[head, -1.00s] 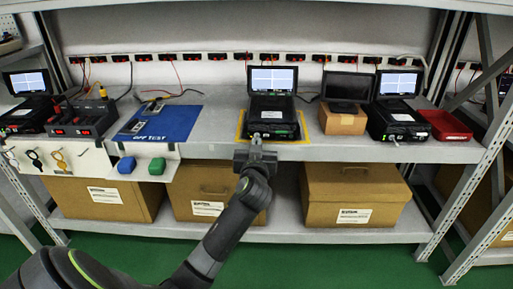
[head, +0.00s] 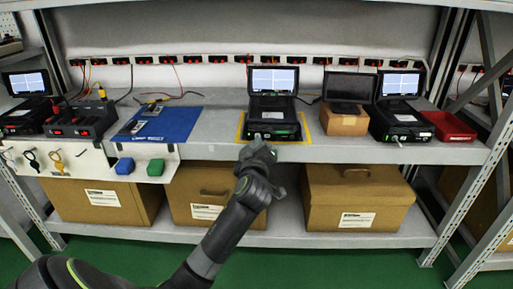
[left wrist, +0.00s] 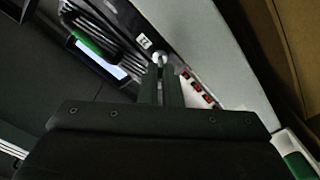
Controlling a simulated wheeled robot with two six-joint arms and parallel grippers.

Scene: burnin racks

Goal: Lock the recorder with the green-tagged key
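The recorder (head: 272,118) is a black case with its lid up and screen lit, standing on a yellow-edged mat on the shelf. My left gripper (head: 260,148) is right at its front. In the left wrist view my fingers (left wrist: 160,78) are close together, with a small round silver piece, seemingly the key (left wrist: 158,58), at their tips against the recorder's front panel. No green tag can be made out there, and the fingers hide most of the key. My right gripper is not in view.
A blue mat (head: 180,122) lies left of the recorder. Another recorder (head: 400,120) and a red tray (head: 450,127) stand right. Cardboard boxes (head: 355,195) fill the lower shelf.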

